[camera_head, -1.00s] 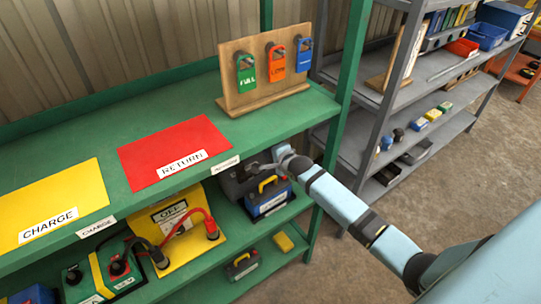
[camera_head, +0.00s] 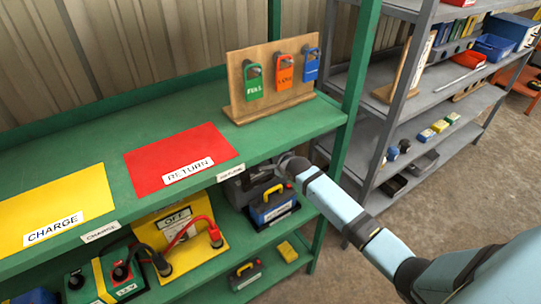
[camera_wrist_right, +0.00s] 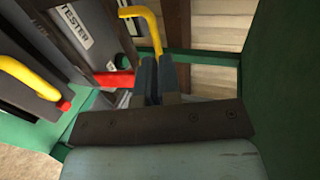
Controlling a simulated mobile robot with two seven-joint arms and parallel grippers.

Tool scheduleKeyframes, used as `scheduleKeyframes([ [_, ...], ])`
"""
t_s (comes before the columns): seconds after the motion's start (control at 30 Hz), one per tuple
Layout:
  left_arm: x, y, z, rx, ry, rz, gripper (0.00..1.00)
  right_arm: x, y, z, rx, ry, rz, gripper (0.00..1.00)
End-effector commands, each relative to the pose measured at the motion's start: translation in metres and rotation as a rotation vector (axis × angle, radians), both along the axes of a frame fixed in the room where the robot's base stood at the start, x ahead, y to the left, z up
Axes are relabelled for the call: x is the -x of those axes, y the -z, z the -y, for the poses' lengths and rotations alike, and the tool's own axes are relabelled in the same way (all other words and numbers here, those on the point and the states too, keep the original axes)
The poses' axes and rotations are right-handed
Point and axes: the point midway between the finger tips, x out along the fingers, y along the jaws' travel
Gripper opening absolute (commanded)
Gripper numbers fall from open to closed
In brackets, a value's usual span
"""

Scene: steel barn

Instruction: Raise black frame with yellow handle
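In the right wrist view, a dark frame (camera_wrist_right: 98,42) with a white TESTER label stands at the upper left. A bent yellow handle (camera_wrist_right: 153,28) comes off beside it and runs down between the two close-set fingers of my right gripper (camera_wrist_right: 158,68), which look shut on it. In the head view, a dark grey body (camera_head: 236,193) shows under the top shelf, partly hidden. My right arm reaches in beside it, and its fingertips are hidden there. My left gripper is not in view.
A blue and black battery with its own yellow handle (camera_head: 275,209) stands close by. The green upper shelf (camera_head: 190,118) lies above, carrying a tag board (camera_head: 270,110). A green post (camera_head: 356,90) stands near my arm. A grey rack (camera_head: 400,100) stands to the right.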

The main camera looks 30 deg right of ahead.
Motion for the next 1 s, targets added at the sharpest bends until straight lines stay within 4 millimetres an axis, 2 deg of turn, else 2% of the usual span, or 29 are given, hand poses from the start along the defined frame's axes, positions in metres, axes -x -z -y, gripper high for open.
scheduleKeyframes([
  [0.03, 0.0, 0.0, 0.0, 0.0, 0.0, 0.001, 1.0, 0.0, 0.0, 0.0, 0.0, 0.0, 0.0, 0.16],
  [0.1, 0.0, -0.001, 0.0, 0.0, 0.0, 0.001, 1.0, 0.0, 0.0, 0.0, 0.0, 0.0, 0.0, 0.28],
  [0.5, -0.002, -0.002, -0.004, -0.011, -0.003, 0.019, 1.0, 0.002, 0.0, 0.0, -0.001, 0.0, 0.0, 0.28],
  [0.7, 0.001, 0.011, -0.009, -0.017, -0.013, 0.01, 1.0, 0.042, -0.012, 0.002, -0.003, -0.001, 0.001, 0.28],
  [1.0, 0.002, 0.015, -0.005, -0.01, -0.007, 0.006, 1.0, 0.105, -0.034, 0.008, -0.001, 0.0, 0.0, 0.28],
])
